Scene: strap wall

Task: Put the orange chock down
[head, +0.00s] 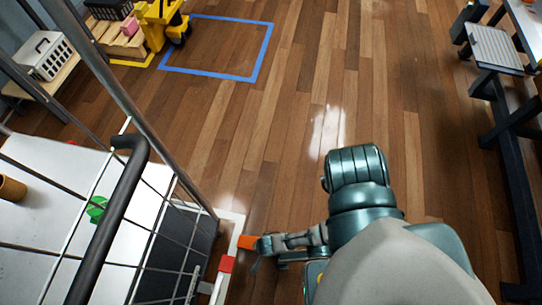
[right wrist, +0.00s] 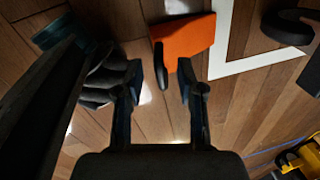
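The orange chock (head: 248,242) is beside the white floor marking in the head view, at the tip of my right gripper (head: 272,242). In the right wrist view the orange chock (right wrist: 188,38) lies just beyond the fingertips of my right gripper (right wrist: 173,75). The fingers are apart, with bare floor visible between them. The chock appears to rest on the wooden floor; whether a fingertip touches it I cannot tell. My left gripper is not in view.
A wire-sided cart (head: 150,225) stands close on the left. White tape (head: 229,228) runs beside it, with a red block (head: 226,264) near it. A blue taped square (head: 215,76) and yellow machine (head: 160,22) are farther off. The middle floor is clear.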

